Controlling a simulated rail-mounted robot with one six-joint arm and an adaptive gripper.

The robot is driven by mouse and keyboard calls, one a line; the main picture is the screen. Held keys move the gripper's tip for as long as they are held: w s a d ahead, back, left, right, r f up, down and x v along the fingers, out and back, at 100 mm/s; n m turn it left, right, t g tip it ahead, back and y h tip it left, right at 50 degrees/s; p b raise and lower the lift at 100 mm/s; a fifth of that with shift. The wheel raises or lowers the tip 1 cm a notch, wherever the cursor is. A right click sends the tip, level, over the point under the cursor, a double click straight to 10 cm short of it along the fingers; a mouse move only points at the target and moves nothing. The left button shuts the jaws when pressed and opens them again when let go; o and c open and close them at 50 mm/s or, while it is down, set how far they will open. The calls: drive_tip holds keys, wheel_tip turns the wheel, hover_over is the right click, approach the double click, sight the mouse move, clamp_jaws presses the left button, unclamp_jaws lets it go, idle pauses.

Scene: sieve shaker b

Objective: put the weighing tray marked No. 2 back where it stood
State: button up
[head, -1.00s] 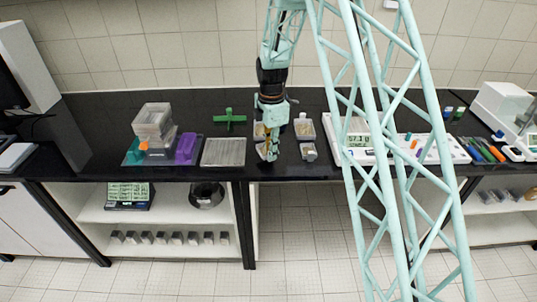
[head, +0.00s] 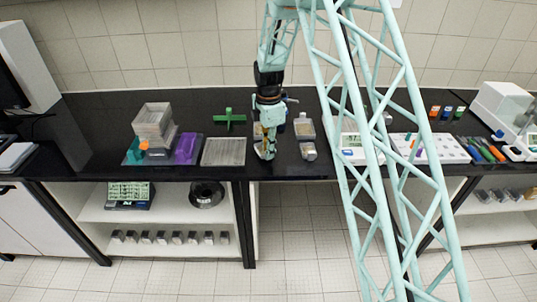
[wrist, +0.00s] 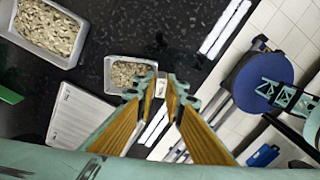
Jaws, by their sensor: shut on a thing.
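My gripper (head: 266,152) is low over the black bench, just right of a pale flat plate (head: 223,152). In the wrist view its orange-padded fingers (wrist: 164,84) are closed on the small white tab at the corner of a weighing tray (wrist: 128,72) holding tan grains. I cannot read a number on the tab, nor tell whether the tray is clear of the bench. In the head view my gripper mostly hides this tray. A larger tray of pale flakes (wrist: 50,30) lies at the wrist view's upper left.
Two more trays, one behind (head: 304,128) and one in front (head: 308,151), stand close to the right of my gripper. A green cross (head: 229,119) lies behind the plate. The bench's front edge is close.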

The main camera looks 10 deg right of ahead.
drive_tip(key=shift+f, duration=0.8)
drive_tip(key=shift+f, duration=0.15)
drive_tip(key=o, duration=0.7)
wheel_tip(320, 180, up, 12)
drive_tip(key=shift+f, duration=0.1)
drive_tip(key=shift+r, duration=0.25)
drive_tip(key=shift+r, duration=0.1)
idle(0.8)
